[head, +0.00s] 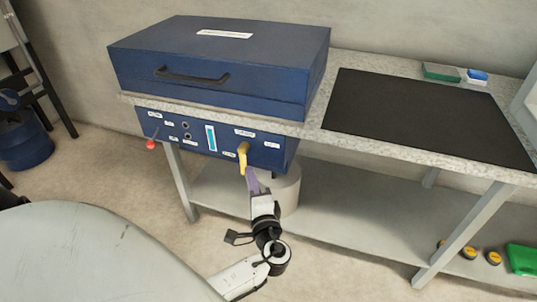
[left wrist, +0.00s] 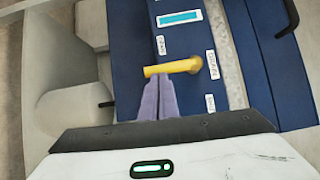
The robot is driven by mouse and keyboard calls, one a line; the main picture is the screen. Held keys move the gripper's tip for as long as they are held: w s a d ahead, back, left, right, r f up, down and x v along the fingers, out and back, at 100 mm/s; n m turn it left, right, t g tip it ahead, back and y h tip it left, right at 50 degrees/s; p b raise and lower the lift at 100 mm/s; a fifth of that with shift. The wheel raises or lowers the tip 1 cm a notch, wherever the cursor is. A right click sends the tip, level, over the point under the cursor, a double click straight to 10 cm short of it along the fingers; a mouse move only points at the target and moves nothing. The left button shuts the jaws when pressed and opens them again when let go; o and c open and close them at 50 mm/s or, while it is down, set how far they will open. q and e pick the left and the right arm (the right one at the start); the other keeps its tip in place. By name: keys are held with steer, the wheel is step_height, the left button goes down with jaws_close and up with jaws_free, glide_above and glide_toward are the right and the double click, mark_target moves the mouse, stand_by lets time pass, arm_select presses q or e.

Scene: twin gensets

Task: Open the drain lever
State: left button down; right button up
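The yellow drain lever (head: 243,159) sits on the lower front of the blue genset panel (head: 205,140) and hangs roughly straight down from its pivot. In the left wrist view the lever (left wrist: 170,68) lies across the picture, its round pivot at the right beside a white label that seems to read DRAIN. My left gripper (head: 251,178) is at the lever's lower end. Its purple fingers (left wrist: 158,82) lie side by side with no clear gap, tips at the lever's edge. I cannot tell whether they touch it. My right gripper is not in view.
A pale round container (head: 287,190) stands on the lower shelf (head: 350,232) behind my left gripper. A red knob (head: 151,144) sticks out at the panel's left. The blue lid (head: 220,60) above has a black handle (head: 190,76). A black mat (head: 425,115) lies to the right.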

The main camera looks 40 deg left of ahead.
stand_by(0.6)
arm_select(q)
steer(key=v, duration=1)
steer(key=shift+s+f, duration=0.1)
steer(key=shift+f, duration=0.05)
